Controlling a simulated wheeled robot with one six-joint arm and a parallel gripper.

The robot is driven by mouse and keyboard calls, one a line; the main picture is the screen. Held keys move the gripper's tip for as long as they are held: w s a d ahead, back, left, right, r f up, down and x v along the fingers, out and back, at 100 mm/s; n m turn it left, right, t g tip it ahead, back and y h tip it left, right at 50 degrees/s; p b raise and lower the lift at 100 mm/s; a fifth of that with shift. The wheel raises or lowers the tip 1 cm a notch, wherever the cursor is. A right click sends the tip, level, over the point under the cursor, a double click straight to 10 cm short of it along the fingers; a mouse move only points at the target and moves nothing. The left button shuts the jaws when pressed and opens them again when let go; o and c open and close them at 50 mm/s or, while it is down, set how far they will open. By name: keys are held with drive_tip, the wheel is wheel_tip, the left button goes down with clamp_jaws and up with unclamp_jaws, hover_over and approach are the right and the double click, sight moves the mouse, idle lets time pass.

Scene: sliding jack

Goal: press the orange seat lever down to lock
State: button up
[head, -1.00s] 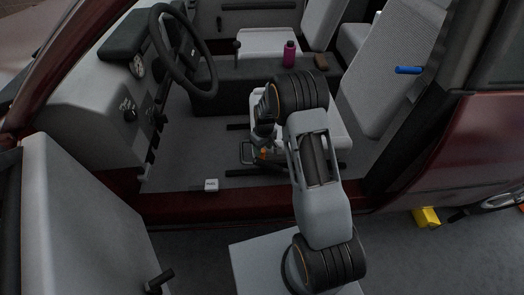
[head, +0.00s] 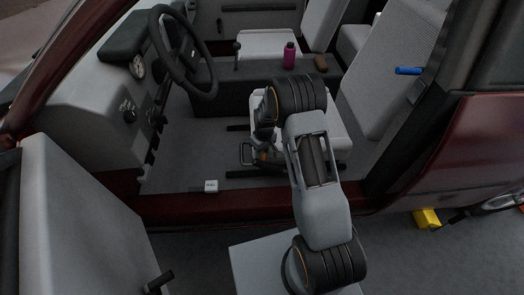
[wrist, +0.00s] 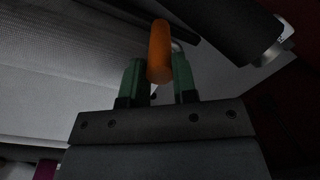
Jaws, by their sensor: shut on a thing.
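The orange seat lever (wrist: 159,50) stands between the two green fingers of my gripper (wrist: 158,80) in the wrist view. My gripper is shut on the lever, and its upper end shows beyond the fingertips. In the head view my gripper (head: 262,154) is low beside the near side of the driver's seat (head: 336,122). There the lever is mostly hidden by my arm, with only a small orange patch visible near the gripper. The lever's base and lock are not clearly seen.
The steering wheel (head: 182,50) is at left, and the red door sill (head: 240,206) runs below my arm. A dark cylinder (wrist: 232,28) is close to the fingers' right.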

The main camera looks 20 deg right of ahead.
clamp_jaws()
drive_tip(key=shift+w+a+f+h, duration=0.1)
drive_tip(key=shift+a+f+h, duration=0.35)
drive_tip(key=shift+h, duration=0.05)
drive_tip(key=o, duration=0.9)
unclamp_jaws()
drive_tip(key=shift+c, duration=0.2)
wheel_tip(320, 180, up, 14)
drive_tip(key=p, duration=0.2)
drive_tip(key=shift+w+a+f, duration=0.15)
drive_tip(key=shift+w+a, duration=0.1)
drive_tip(key=shift+w, duration=0.05)
